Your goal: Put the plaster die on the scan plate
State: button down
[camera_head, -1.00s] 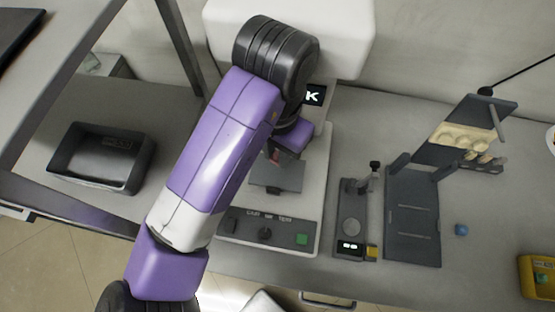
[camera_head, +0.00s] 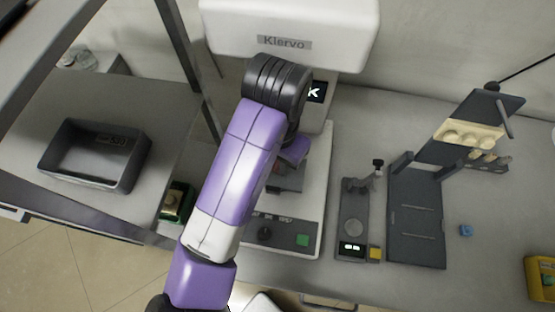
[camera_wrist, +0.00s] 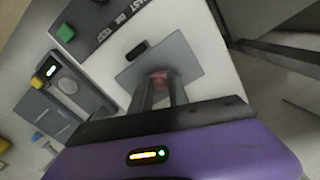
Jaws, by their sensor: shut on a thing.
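My gripper (camera_wrist: 161,90) is shut on a small dull-red block between its fingertips, which I take to be the plaster die (camera_wrist: 160,77). The grey square scan plate (camera_wrist: 184,54) lies on the white machine's base, and it shows partly in the head view (camera_head: 291,181). In the wrist view the die and fingertips overlap the plate's near part. I cannot tell whether the die touches the plate or hangs just above it. In the head view my arm hides much of the gripper and the plate.
The white machine's head (camera_head: 290,30) overhangs the plate from behind. A control panel (camera_head: 285,236) lines its front. A small device (camera_head: 353,220) and a dark hinged rack (camera_head: 417,220) stand right. A black tray (camera_head: 55,160) and a green box (camera_head: 181,190) are left.

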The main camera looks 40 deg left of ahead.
jog(key=c, duration=1.3)
grip_release()
jog(key=shift+o, duration=0.2)
notch_tip(320, 180, up, 7)
jog(key=shift+r+p, duration=0.1)
jog(key=shift+p, duration=0.85)
jog(key=shift+r, duration=0.25)
jog(key=shift+d, duration=0.1)
